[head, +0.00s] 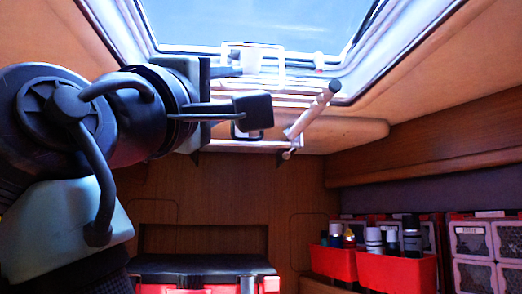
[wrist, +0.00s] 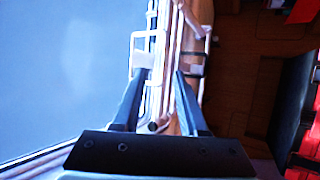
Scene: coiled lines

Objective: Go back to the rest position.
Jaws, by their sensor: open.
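My gripper (head: 262,112) is raised in the upper middle of the head view, in front of the window hatch. It points to the right, away from my arm at the left. In the wrist view my gripper (wrist: 158,98) shows two dark fingers spread apart with nothing held between them. Behind the fingers in the wrist view are the hatch frame and a white latch handle (wrist: 143,60).
An overhead hatch (head: 260,25) with a pale frame and a hanging stay (head: 312,112) is close to my gripper. Below are a black-topped red case (head: 200,265), red bins with bottles (head: 395,270) and grey-fronted drawers (head: 472,240) at the right.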

